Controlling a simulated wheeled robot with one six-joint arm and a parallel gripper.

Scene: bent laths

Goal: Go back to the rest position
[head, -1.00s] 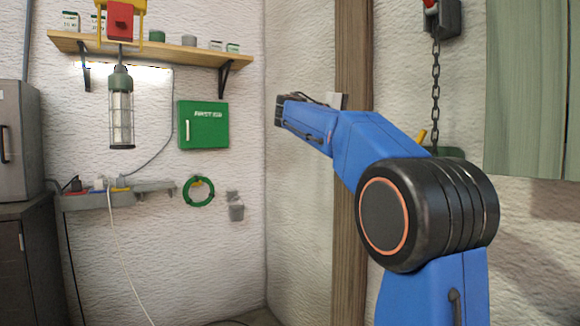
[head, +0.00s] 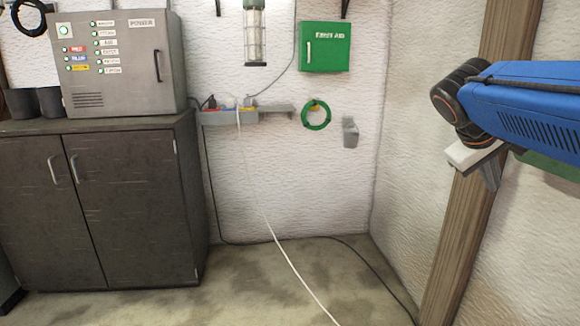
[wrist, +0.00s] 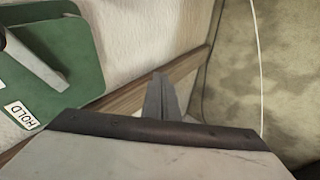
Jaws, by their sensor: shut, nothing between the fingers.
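My gripper (head: 490,180) is at the right of the head view, below the dark wrist joint of my blue arm. Its grey fingers point downward in front of the wooden post, and they are together with nothing held. In the wrist view the fingers (wrist: 160,97) show as one narrow grey wedge beyond the pale gripper body, in front of the post. No loose object is near the fingertips.
A green panel (wrist: 50,60) labelled HOLD, with a grey lever, is at the wrist view's left. A wooden post (head: 478,190) stands behind my gripper. A dark cabinet (head: 100,200) is at the left. A white cable (head: 270,225) crosses the open floor.

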